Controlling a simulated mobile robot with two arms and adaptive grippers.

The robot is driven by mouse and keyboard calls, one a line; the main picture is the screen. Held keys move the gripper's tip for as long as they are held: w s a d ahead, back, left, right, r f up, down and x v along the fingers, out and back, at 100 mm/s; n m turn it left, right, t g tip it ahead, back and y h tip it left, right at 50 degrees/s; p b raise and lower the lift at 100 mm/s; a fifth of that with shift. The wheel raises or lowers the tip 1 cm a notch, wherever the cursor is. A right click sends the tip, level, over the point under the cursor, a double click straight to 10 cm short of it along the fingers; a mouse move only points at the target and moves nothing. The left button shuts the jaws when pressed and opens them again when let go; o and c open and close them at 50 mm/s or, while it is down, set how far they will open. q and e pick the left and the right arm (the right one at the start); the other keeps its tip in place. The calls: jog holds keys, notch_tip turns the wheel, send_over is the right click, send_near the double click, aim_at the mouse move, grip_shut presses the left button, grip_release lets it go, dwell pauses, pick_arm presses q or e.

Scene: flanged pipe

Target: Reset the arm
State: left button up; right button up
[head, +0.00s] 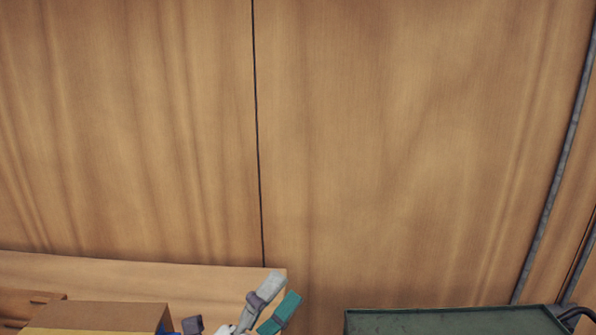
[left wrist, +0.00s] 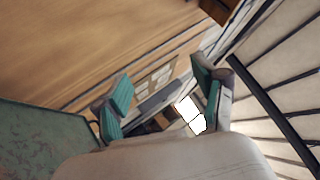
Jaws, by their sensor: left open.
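My left gripper (head: 272,301) shows at the bottom edge of the head view, with grey and teal fingers pointing up and to the right. In the left wrist view the same gripper (left wrist: 163,95) has its two teal-padded fingers spread wide apart. Nothing is held between them. The rest of the left arm is mostly cut off by the lower edge of the head view. My right gripper is in neither view.
A wooden wall (head: 400,150) fills most of the head view. A brown box (head: 100,315) stands at lower left. A green metal top (head: 450,322) is at lower right; a green surface (left wrist: 40,140) shows in the left wrist view.

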pick_arm(q)
jog(key=w+a+f+n+t+y, duration=0.1)
jog(key=w+a+f+n+y, duration=0.2)
jog(key=a+f+n+y, duration=1.3)
jog(key=s+f+n+g, duration=0.3)
jog(key=s+f, duration=0.2)
jog(key=s+a+f+n+g+y, duration=0.1)
jog(key=s+f+n+g, duration=0.2)
jog(key=s+f+g, duration=0.1)
jog(key=s+a+f+n+g, duration=0.1)
jog(key=s+f+n+g, duration=0.2)
jog(key=s+f, duration=0.3)
jog(key=shift+a+y, duration=0.15)
jog(key=shift+y, duration=0.25)
jog(key=s+f+n+g, duration=0.2)
jog(key=s+f+g, duration=0.15)
jog(key=s, duration=0.55)
notch_tip(320, 180, down, 27)
jog(key=g, duration=0.2)
jog(key=s+a+f+g, duration=0.1)
jog(key=s+a+f, duration=0.1)
jog(key=s+f, duration=1.3)
jog(key=shift+s+a+m+h, duration=0.3)
jog(key=shift+s+a+m, duration=0.1)
jog(key=shift+s, duration=0.6)
